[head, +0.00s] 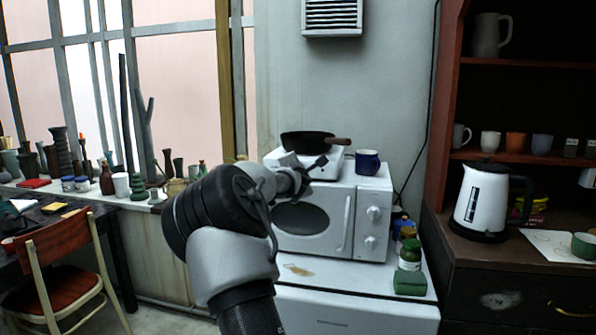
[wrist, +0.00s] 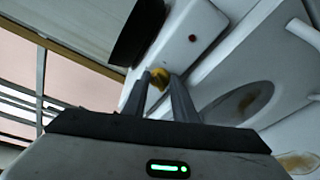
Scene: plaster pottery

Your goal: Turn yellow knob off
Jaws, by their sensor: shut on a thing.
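The yellow knob (wrist: 158,75) sits on the front of a small white hot plate (wrist: 183,38), between my fingertips in the wrist view. My gripper (wrist: 160,82) is shut on the knob, with one finger on each side of it. In the head view, my gripper (head: 318,165) is at the front of the hot plate (head: 343,161), and the knob is hidden there. I cannot tell the knob's turn angle. A dark frying pan (head: 305,142) with a brown handle rests on the hot plate.
The hot plate stands on a white microwave (head: 322,240). A white kettle (head: 481,203) is farther right, and a chair (head: 62,255) is at left.

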